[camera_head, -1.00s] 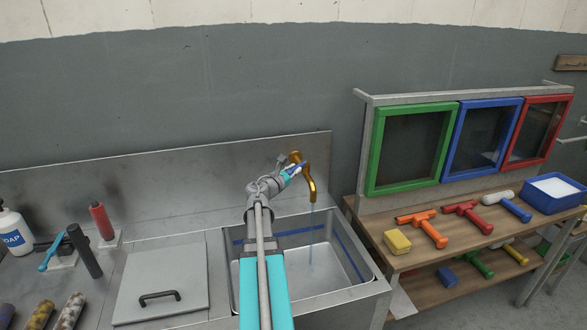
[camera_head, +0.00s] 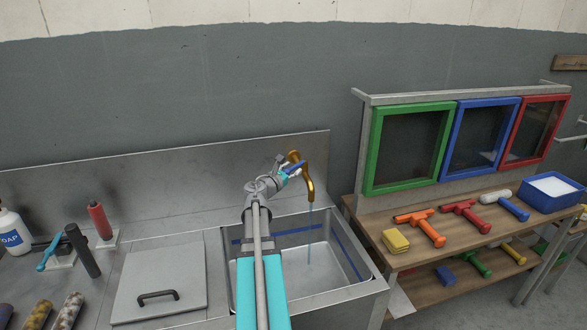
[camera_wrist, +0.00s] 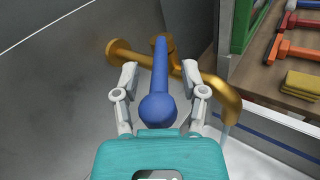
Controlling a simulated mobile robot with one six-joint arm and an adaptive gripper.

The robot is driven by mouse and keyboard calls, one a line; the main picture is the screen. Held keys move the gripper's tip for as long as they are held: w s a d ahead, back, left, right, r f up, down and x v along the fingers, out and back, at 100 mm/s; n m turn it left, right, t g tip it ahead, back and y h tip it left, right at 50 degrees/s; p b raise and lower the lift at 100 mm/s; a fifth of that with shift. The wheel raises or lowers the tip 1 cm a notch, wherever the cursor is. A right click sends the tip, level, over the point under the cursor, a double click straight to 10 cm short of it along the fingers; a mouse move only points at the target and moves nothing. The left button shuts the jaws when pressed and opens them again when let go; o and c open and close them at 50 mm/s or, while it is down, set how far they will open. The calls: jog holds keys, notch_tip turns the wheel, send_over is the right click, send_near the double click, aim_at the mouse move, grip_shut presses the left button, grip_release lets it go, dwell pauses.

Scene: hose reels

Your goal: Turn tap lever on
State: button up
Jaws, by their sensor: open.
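The brass tap (camera_head: 307,182) stands at the back of the metal sink (camera_head: 300,272), and a thin stream of water (camera_head: 310,235) falls from its spout. In the wrist view the brass tap (camera_wrist: 228,98) has a blue lever (camera_wrist: 160,80) with a round knob end. My gripper (camera_wrist: 160,80) is open, with one finger on each side of the lever; I cannot tell whether either finger touches it. In the head view my gripper (camera_head: 283,170) is at the tap and partly hides the lever.
A lidded metal counter (camera_head: 160,275) is left of the sink. A soap bottle (camera_head: 12,232) stands at the far left. At right, a wooden bench (camera_head: 400,220) holds several coloured tools, a yellow sponge (camera_head: 395,240) and a blue tray (camera_head: 550,200).

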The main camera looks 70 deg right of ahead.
jog(key=v, duration=1.2)
dwell(0.8)
